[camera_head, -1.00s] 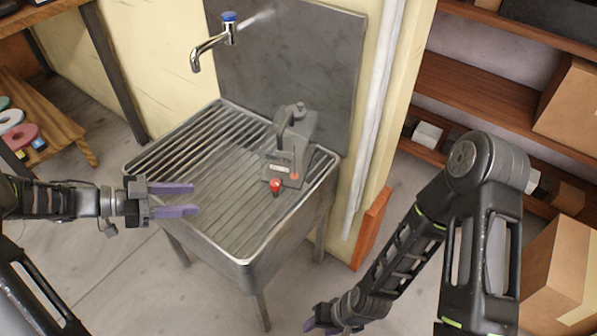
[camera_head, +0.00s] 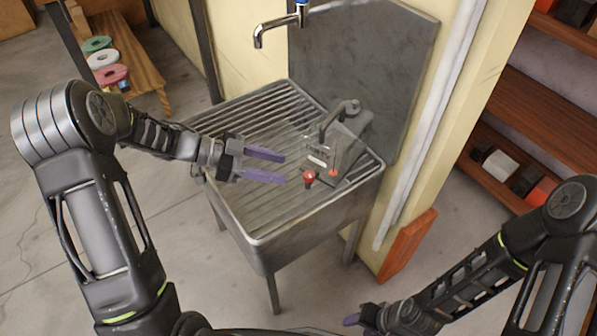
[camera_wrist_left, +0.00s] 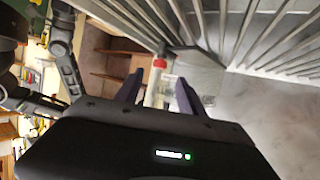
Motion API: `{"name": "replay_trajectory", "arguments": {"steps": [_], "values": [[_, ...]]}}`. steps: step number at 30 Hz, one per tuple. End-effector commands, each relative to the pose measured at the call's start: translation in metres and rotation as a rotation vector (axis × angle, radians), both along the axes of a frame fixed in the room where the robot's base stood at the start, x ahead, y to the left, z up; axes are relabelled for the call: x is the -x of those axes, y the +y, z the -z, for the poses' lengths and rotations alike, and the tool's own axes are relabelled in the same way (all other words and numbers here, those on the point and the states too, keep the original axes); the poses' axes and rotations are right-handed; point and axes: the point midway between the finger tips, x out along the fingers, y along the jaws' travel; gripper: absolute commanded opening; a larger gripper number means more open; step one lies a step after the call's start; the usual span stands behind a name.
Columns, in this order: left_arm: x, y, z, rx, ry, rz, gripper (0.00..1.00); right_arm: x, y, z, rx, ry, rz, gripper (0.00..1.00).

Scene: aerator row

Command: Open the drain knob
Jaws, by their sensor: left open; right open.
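A grey machine (camera_head: 345,150) with a bent spout sits on the slatted metal sink (camera_head: 265,225). A red knob (camera_head: 309,177) stands at its front left, and a smaller orange-red part (camera_head: 333,173) is beside it; I cannot tell for certain which is the drain knob. My left gripper (camera_head: 283,168) is open, its purple fingers pointing right at the red knob, a short gap left of it. In the left wrist view the red knob (camera_wrist_left: 160,63) appears just beyond and between the open fingertips (camera_wrist_left: 157,82). My right gripper (camera_head: 358,318) is open, low in front of the sink.
A chrome tap (camera_head: 275,30) with a blue top hangs on the wall above the sink. A grey back panel (camera_head: 370,60) rises behind the machine. Shelves (camera_head: 520,130) stand at the right, and a wooden bench (camera_head: 140,75) with coloured discs at the left.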

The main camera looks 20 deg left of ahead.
Motion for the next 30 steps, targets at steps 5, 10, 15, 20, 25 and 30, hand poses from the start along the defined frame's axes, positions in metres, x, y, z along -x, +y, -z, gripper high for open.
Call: {"name": "replay_trajectory", "arguments": {"steps": [5,10,15,20,25,30], "values": [[-0.007,-0.026,0.013,0.002,0.002,0.003,0.46,0.000,0.000,0.006,0.000,0.000,0.000,0.46],[-0.014,-0.046,0.021,0.002,0.002,0.002,0.46,0.000,0.000,0.010,0.000,0.000,0.000,0.46],[-0.017,-0.054,0.024,0.000,0.001,0.001,0.46,0.000,0.000,0.010,0.000,0.000,0.000,0.46],[-0.017,-0.055,0.024,0.000,0.000,0.001,0.46,0.000,0.000,0.010,0.000,0.000,0.000,0.46],[-0.017,-0.054,0.024,0.000,0.000,0.001,0.38,0.000,0.000,0.010,0.000,0.000,0.000,0.46],[-0.017,-0.054,0.024,0.000,0.000,0.001,0.24,0.000,0.000,0.010,0.000,0.000,0.000,0.46]]}}
